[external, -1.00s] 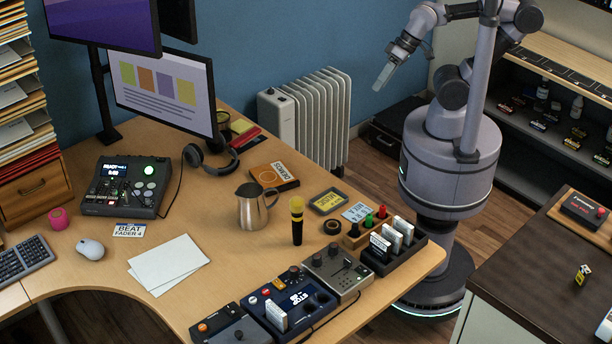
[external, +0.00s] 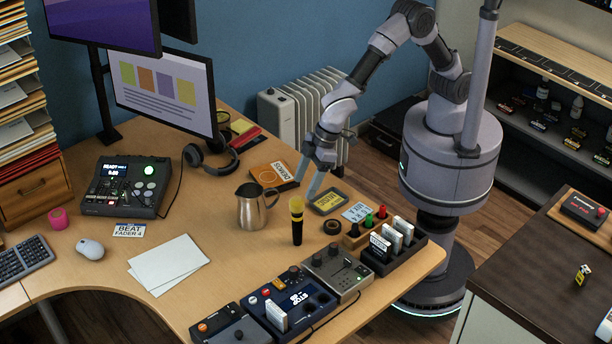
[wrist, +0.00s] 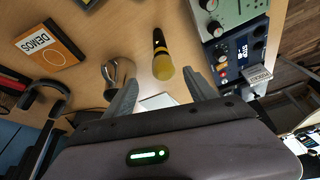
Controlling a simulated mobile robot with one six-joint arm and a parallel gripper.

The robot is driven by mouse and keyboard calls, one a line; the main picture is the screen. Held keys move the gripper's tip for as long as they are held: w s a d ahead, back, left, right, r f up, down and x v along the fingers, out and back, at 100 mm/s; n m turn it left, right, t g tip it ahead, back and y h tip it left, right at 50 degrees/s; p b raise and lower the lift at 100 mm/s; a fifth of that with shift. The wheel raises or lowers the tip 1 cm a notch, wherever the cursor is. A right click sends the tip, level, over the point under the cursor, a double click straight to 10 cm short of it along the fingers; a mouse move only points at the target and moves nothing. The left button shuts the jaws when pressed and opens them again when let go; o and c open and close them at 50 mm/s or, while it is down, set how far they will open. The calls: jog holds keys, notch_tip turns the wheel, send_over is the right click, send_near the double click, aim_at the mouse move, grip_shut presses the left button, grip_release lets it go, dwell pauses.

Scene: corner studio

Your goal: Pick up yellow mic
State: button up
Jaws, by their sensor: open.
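The yellow mic (external: 297,220) stands upright on the wooden desk, with a yellow head on top and a black handle below. In the wrist view the mic (wrist: 162,62) lies ahead of the fingers, between their lines. My gripper (external: 307,182) is open and empty, pointing down above the desk just behind the mic and apart from it. In the wrist view my gripper's (wrist: 160,84) two grey fingers are spread wide with nothing between them.
A metal pitcher (external: 256,207) stands close left of the mic. A mixer (external: 338,270), a black tape roll (external: 333,227) and a card rack (external: 393,247) sit to its right. The DEMOS box (external: 274,176) lies behind.

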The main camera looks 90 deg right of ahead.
aim_at(298, 198)
jog(key=x, duration=0.2)
jog(key=b+x, duration=0.1)
jog(key=x, duration=0.1)
jog(key=a+b+x, duration=0.1)
jog(key=x, duration=0.2)
jog(key=shift+w+r, duration=0.1)
jog(key=shift+r, duration=0.05)
jog(key=shift+d+r, duration=0.1)
jog(key=shift+c, duration=0.3)
grip_shut()
